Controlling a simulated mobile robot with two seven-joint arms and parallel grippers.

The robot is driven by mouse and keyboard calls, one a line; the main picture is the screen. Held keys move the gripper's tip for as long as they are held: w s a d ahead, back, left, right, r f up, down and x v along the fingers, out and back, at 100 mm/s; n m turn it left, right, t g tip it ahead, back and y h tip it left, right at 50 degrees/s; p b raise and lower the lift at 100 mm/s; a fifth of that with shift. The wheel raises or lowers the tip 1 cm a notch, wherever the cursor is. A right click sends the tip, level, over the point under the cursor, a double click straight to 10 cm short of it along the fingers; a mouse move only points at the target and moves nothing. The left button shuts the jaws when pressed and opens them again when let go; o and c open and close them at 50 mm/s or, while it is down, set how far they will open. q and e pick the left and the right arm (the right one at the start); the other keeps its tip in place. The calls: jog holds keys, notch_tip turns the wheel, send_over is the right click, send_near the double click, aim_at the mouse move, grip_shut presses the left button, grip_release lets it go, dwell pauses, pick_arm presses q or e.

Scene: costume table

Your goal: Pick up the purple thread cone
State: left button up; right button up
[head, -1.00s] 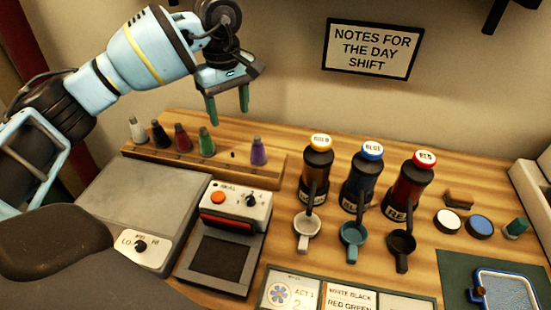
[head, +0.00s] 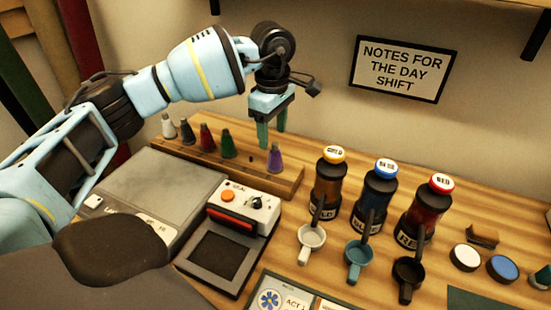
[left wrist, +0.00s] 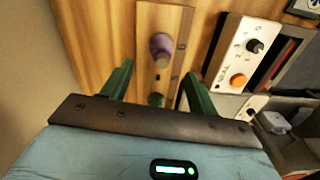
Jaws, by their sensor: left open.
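The purple thread cone (head: 274,158) stands upright at the right end of the wooden rack, with a grey tip. My left gripper (head: 270,140) is open and points down just above and behind the cone in the head view. In the left wrist view the purple cone (left wrist: 161,46) lies ahead, roughly between the lines of the two green fingers (left wrist: 157,82), apart from them. A green cone (left wrist: 156,99) shows between the fingers there, partly hidden by the gripper's edge. My right gripper is not in view.
White, black, red and green cones (head: 228,147) stand along the rack (head: 255,179) to the left. A control box (head: 243,202) with an orange button is in front. Gold, blue and red bottles (head: 375,195) stand to the right, with cups before them.

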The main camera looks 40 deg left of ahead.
aim_at(275, 143)
pick_arm(q)
jog(key=shift+d+f, duration=0.15)
jog(key=shift+f, duration=1.35)
jog(key=shift+d+f, duration=0.15)
jog(key=shift+f, duration=1.35)
jog(key=c, duration=1.1)
